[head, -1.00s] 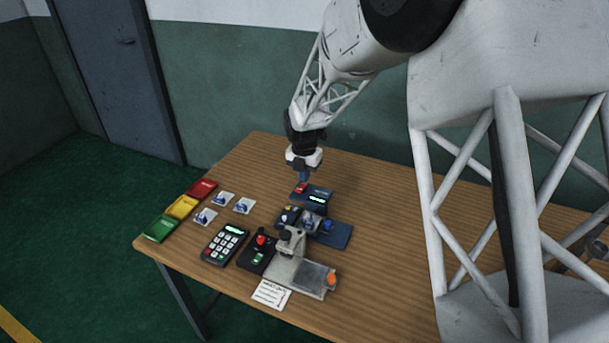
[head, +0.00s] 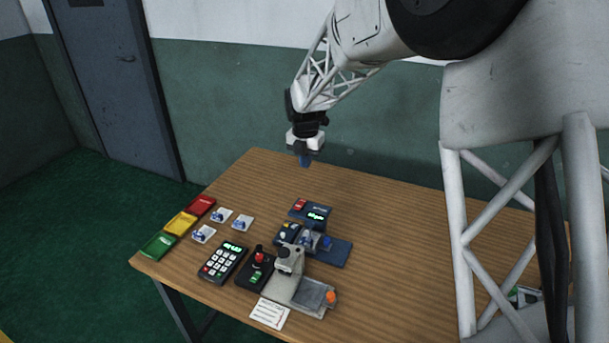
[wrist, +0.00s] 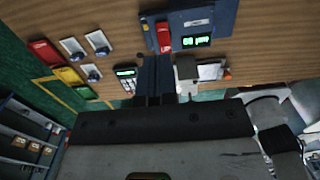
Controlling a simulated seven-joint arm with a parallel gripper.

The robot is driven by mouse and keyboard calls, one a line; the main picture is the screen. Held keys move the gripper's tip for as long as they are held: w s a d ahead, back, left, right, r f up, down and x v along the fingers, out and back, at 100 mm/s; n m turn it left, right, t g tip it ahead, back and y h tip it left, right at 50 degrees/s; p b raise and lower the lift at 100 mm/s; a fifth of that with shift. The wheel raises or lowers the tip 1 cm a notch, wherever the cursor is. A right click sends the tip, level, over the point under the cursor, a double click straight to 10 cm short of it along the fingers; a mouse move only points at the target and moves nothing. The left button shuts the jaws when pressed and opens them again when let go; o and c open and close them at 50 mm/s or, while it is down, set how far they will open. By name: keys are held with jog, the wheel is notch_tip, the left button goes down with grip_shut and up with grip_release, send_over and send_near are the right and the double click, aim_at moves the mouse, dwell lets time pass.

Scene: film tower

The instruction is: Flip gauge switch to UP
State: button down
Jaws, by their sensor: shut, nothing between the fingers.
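The gauge (head: 317,212) is a dark blue box with a green lit display, at the back of the device group on the table. A red switch (head: 299,205) sits at its left end. In the wrist view the gauge (wrist: 222,20) is at the top, with its red switch (wrist: 164,37) left of the display; I cannot tell whether the switch is up or down. My gripper (head: 305,161) is above and behind the gauge, apart from it. Its blue fingers (wrist: 155,78) are shut and empty.
In front of the gauge stand a blue base (head: 336,253) with knobs, a grey stand (head: 307,293), a black box with a red knob (head: 257,268) and a keypad (head: 223,262). Red, yellow and green trays (head: 181,223) lie left. The table's back (head: 380,195) is clear.

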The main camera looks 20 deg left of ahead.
jog(key=shift+w+r, duration=0.2)
jog(key=shift+r, duration=0.75)
jog(key=shift+w+r, duration=0.2)
jog(key=shift+r, duration=0.7)
jog(key=shift+d, duration=0.1)
jog(key=s+d+r+m, duration=0.4)
jog(key=d+m, duration=0.2)
jog(key=d, duration=0.5)
jog(key=s+d+r+m+t, duration=0.1)
jog(key=s+d+r+m, duration=0.35)
jog(key=d, duration=0.55)
jog(key=s+d+r+m, duration=0.35)
jog(key=d+m, duration=0.35)
jog(key=d, duration=0.4)
jog(key=s+d+f+m, duration=0.2)
jog(key=s+d+m, duration=0.7)
jog(key=s, duration=0.4)
jog(key=s+d+f+m+t, duration=0.1)
jog(key=s+d+f+m, duration=0.1)
jog(key=s+d+m, duration=0.7)
jog(key=shift+s+d+f+m, duration=0.15)
jog(key=shift+s+d+m, duration=0.2)
jog(key=shift+s, duration=2.15)
